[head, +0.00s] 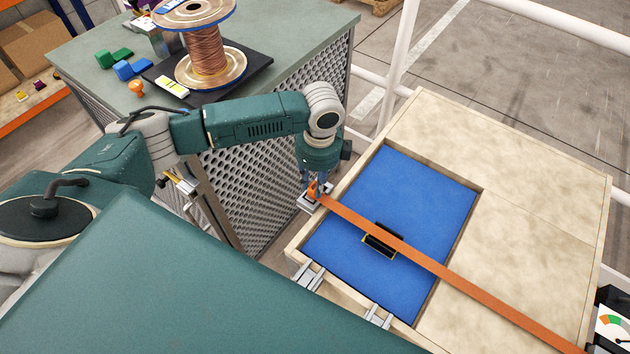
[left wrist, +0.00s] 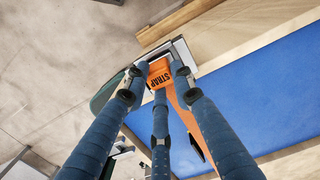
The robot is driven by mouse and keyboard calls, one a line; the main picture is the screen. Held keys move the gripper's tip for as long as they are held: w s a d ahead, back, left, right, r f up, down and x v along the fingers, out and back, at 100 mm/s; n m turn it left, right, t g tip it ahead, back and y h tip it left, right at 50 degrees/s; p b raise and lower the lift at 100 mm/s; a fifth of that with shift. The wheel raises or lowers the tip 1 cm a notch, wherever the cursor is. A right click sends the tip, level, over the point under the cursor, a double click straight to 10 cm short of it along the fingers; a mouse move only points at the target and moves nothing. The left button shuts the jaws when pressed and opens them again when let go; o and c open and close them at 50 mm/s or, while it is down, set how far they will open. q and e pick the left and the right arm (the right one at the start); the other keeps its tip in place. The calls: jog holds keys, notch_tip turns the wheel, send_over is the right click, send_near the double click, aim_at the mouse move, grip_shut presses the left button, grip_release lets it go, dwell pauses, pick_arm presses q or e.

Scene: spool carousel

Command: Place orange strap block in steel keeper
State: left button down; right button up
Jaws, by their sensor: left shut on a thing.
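The strap crosses the crate's (head: 535,205) blue recess (head: 425,190), over a black piece with yellow edging (head: 381,241). More steel fittings (head: 312,276) line the near edge. A workbench (head: 300,55) with a copper wire spool (head: 207,50) stands behind my left arm.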

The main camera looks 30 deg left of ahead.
pick_arm(q)
jog(key=c, duration=1.6)
grip_release()
jog(key=shift+o, duration=0.8)
pick_arm(e)
jog(key=shift+a, duration=0.25)
pick_arm(q)
notch_tip(320, 180, up, 12)
jog(key=b, duration=0.1)
jog(key=shift+d+b, duration=0.3)
jog(key=shift+d, duration=0.1)
pick_arm(e)
jog(key=shift+d+f, duration=0.15)
jog(key=shift+f, duration=0.6)
